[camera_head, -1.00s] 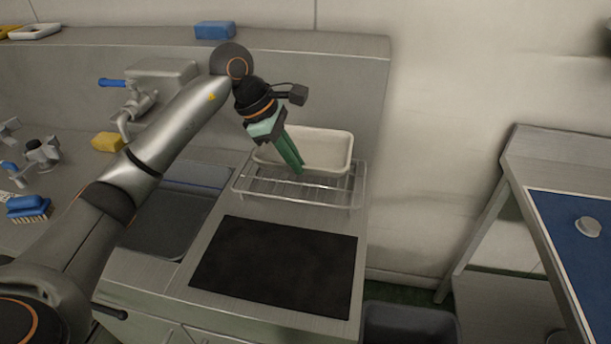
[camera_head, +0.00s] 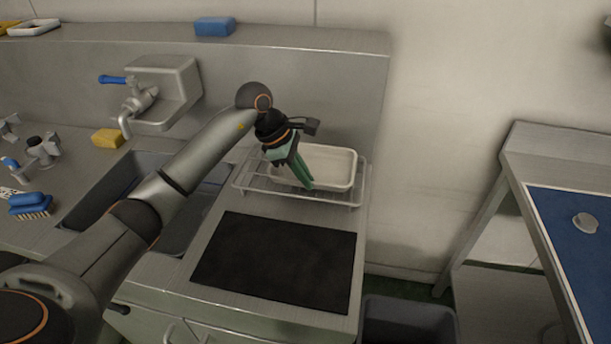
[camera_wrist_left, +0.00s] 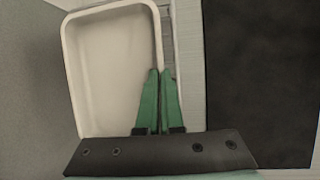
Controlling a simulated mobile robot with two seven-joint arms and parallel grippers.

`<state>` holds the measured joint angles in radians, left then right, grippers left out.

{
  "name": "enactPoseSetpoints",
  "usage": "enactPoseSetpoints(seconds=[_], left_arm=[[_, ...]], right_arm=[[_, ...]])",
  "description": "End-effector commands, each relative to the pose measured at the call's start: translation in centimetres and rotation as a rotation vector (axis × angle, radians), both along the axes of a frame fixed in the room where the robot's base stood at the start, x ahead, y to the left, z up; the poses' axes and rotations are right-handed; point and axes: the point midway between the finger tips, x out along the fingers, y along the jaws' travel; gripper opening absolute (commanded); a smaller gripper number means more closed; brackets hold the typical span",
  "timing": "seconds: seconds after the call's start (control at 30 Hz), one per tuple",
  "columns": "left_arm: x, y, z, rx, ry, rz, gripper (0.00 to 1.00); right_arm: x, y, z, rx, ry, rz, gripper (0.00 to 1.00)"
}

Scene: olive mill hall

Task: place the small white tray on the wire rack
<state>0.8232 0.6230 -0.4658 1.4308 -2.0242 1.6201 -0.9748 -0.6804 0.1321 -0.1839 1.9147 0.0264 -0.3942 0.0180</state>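The small white tray (camera_head: 335,160) is level at the wire rack (camera_head: 318,199), over its back part. I cannot tell whether its base touches the wires. My left gripper (camera_head: 309,186) reaches down to the tray's near edge, its green fingers pinching the rim. In the left wrist view the two fingers (camera_wrist_left: 159,73) are close together with the rim of the tray (camera_wrist_left: 112,10) between them. The tray is empty. The rack stands on the steel counter against the back wall, and the tray covers much of it. My right gripper is not in view.
A dark mat (camera_head: 275,262) lies on the counter in front of the rack. The sink (camera_head: 120,190) is left of it, with a tap (camera_head: 135,105) behind. A yellow sponge (camera_head: 107,138) and blue brush (camera_head: 32,206) lie left. A blue-topped table (camera_head: 575,235) stands right.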

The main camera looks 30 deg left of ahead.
Motion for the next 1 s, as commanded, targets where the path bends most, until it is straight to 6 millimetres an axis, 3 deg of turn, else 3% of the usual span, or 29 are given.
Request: enactPoseSetpoints(seconds=[0.03,0.3,0.67,1.0], left_arm=[[0.0,0.0,-0.2,0.000,-0.003,0.000,0.00],[0.0,0.0,-0.2,0.000,0.000,0.000,0.33],[0.0,0.1,0.5,0.000,-0.002,0.001,0.33],[-1.5,2.6,6.5,0.002,-0.006,0.002,0.33]], right_arm=[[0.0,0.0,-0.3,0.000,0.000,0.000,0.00],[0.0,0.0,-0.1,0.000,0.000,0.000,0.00],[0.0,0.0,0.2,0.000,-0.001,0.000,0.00],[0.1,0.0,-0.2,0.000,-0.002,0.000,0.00]])
